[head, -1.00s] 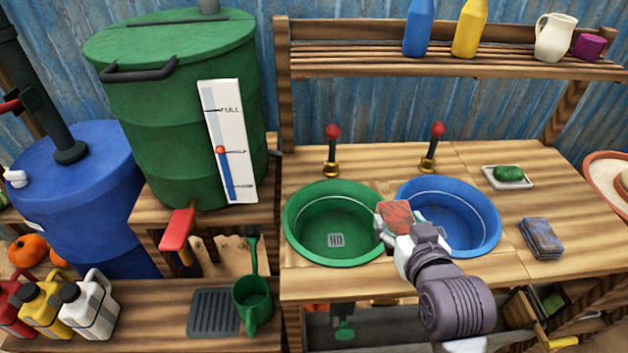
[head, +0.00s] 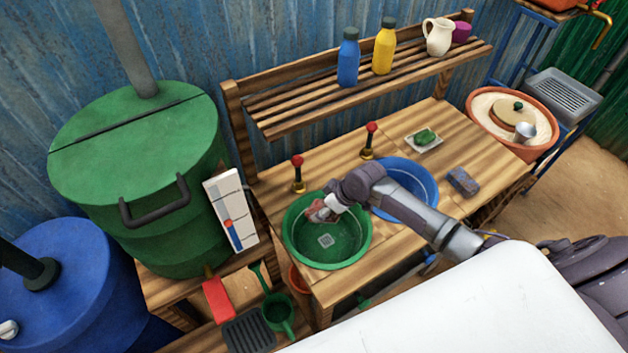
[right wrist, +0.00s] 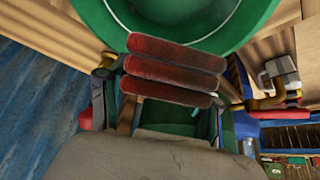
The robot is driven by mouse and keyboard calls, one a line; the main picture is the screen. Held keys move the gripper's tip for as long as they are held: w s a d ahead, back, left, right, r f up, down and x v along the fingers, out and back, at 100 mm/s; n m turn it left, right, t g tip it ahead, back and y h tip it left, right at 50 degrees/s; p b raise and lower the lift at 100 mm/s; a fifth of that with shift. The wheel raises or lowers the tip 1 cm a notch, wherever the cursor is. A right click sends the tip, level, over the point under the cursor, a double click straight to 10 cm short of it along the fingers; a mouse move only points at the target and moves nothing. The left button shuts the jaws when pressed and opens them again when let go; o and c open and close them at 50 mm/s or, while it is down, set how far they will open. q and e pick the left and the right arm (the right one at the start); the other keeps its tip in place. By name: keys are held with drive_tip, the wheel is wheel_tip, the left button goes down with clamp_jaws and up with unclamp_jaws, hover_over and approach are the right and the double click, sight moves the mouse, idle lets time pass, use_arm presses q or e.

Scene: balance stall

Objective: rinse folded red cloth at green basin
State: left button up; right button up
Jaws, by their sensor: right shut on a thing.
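In the right wrist view the cloth (right wrist: 172,70) shows as stacked red layers in front of the green basin (right wrist: 240,30). The gripper's fingers (right wrist: 160,95) are shut on it. I cannot tell whether the cloth touches the basin. A tap with a red knob (head: 298,174) stands behind the green basin. My left gripper is not in view.
The blue basin (head: 425,180) is right of the green one, partly hidden by my right arm. A second red-knobbed tap (head: 369,140), a green soap on a dish (head: 425,138) and a blue-grey block (head: 463,181) stand on the bench. A green barrel (head: 140,190) stands left.

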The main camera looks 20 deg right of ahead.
drive_tip(key=shift+w+d+r, duration=0.1)
drive_tip(key=shift+d+r, duration=0.05)
drive_tip(key=shift+d, duration=0.25)
drive_tip(key=shift+s+d+f+b, duration=0.2)
drive_tip(key=shift+f+b, duration=0.55)
drive_tip(key=shift+f, duration=0.05)
wheel_tip(320, 180, down, 8)
drive_tip(key=b, duration=0.8)
drive_tip(key=shift+f, duration=0.2)
wheel_tip(320, 180, down, 7)
drive_tip(key=b, duration=0.6)
drive_tip(key=shift+r, duration=0.15)
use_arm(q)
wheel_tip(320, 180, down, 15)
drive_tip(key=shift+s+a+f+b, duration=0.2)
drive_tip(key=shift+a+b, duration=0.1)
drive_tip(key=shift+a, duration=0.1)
use_arm(e)
drive_tip(key=shift+a, duration=0.1)
